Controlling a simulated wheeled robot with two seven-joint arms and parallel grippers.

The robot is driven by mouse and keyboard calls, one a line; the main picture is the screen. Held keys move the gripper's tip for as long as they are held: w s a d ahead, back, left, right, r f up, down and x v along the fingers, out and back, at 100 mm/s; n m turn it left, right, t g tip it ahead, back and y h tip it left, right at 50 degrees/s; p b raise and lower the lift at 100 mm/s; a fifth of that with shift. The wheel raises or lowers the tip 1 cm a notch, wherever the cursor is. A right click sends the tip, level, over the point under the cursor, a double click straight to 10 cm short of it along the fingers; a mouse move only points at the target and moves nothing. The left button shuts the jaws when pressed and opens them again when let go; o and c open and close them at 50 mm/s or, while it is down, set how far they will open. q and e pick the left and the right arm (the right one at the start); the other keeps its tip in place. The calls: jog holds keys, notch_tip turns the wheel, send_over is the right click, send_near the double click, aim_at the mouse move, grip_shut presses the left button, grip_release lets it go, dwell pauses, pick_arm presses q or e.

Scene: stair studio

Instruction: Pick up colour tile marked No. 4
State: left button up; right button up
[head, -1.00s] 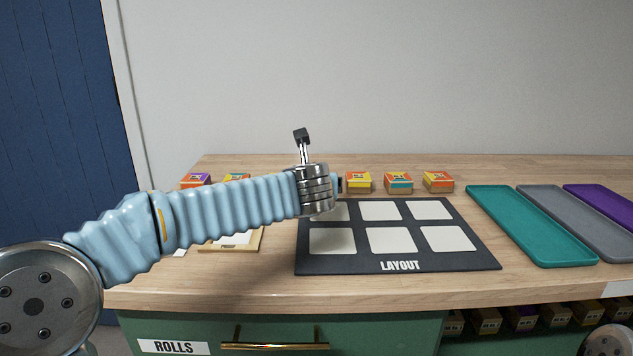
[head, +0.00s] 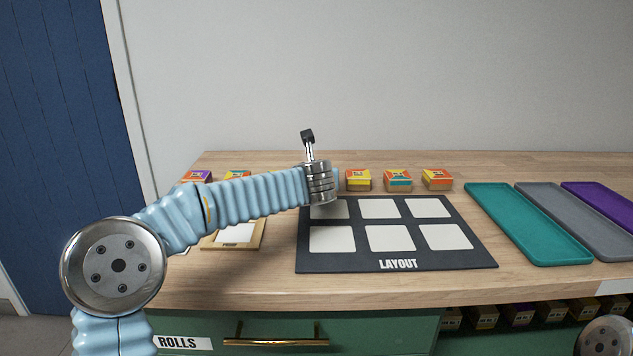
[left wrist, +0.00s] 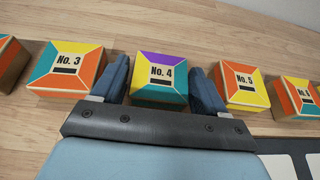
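My left gripper (left wrist: 160,70) is open, with one finger on each side of No. 4. The fingers look close to its sides; I cannot tell whether they touch. In the head view my left wrist hides the fingers and the tile between them. My right gripper is not in view.
The black layout board (head: 397,264) with pale squares lies in front of the tile row. Teal (head: 525,225), grey (head: 570,215) and purple (head: 610,210) trays lie at the right. A wooden-framed card (head: 262,236) lies left of the board. Neighbouring tiles stand close beside the fingers.

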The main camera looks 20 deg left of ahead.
pick_arm(q)
jog(key=c, duration=0.7)
jog(key=shift+r, duration=0.1)
